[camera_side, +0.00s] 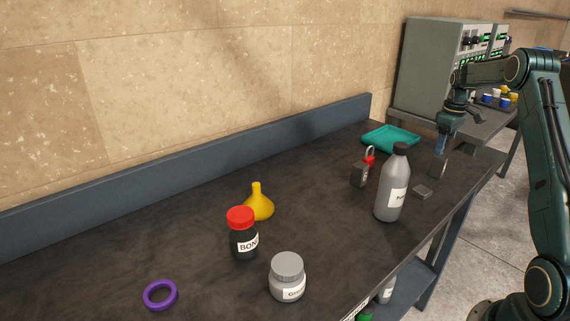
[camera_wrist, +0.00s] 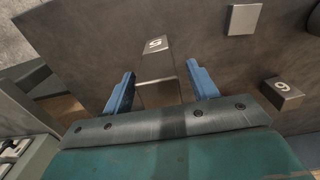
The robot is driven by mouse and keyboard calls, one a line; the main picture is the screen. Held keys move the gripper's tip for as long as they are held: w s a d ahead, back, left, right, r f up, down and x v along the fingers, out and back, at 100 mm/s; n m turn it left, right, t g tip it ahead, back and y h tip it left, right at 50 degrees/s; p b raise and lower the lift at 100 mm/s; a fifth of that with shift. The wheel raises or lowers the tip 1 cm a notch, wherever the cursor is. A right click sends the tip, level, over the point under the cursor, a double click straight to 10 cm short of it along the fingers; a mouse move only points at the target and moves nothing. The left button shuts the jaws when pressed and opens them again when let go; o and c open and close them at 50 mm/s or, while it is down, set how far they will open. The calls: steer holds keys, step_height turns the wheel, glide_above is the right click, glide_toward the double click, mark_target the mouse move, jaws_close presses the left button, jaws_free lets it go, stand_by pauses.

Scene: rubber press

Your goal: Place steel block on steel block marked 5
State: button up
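A steel block marked 5 (camera_wrist: 155,44) stands in the upper middle of the wrist view, its number upside down or turned. A bright steel surface (camera_wrist: 159,94) lies just below it between the fingers; I cannot tell if it is a separate block. My gripper (camera_wrist: 161,68) has blue fingers spread apart, with a narrow gap visible on each side. In the side view my gripper (camera_side: 441,146) points down, close above an upright steel block (camera_side: 438,166). A flat, plain steel block (camera_side: 422,192) lies on the bench nearby; it shows in the wrist view (camera_wrist: 243,18).
A block marked 6 (camera_wrist: 284,92) stands at right in the wrist view. A grey bottle (camera_side: 391,190), padlock (camera_side: 358,175) and teal tray (camera_side: 391,138) are near my gripper. A yellow funnel (camera_side: 258,205), red-capped jar (camera_side: 242,235), grey jar (camera_side: 287,278) and purple ring (camera_side: 160,295) stand farther left.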

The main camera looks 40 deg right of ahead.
steer(key=shift+r, duration=0.1)
step_height(320, 180, up, 12)
stand_by(1.0)
steer(key=shift+r, duration=0.1)
stand_by(0.4)
steer(key=s+a+r+t, duration=0.1)
steer(key=a+r, duration=0.2)
steer(key=a, duration=0.7)
steer(key=a+r+t+h, duration=0.1)
steer(key=a+r, duration=0.3)
steer(key=a, duration=0.5)
steer(key=s+a+r+t, duration=0.1)
steer(key=a+r, duration=0.2)
steer(key=a, duration=0.7)
steer(key=s+a+f+t, duration=0.1)
steer(key=s+a+f, duration=0.1)
steer(key=s+a, duration=0.3)
steer(key=s+a+f, duration=0.3)
steer(key=s+a, duration=0.2)
steer(key=s, duration=0.1)
steer(key=s+a+f+t+y, duration=0.1)
steer(key=s+a+f, duration=0.2)
steer(key=s+a, duration=0.3)
steer(key=shift+t, duration=0.3)
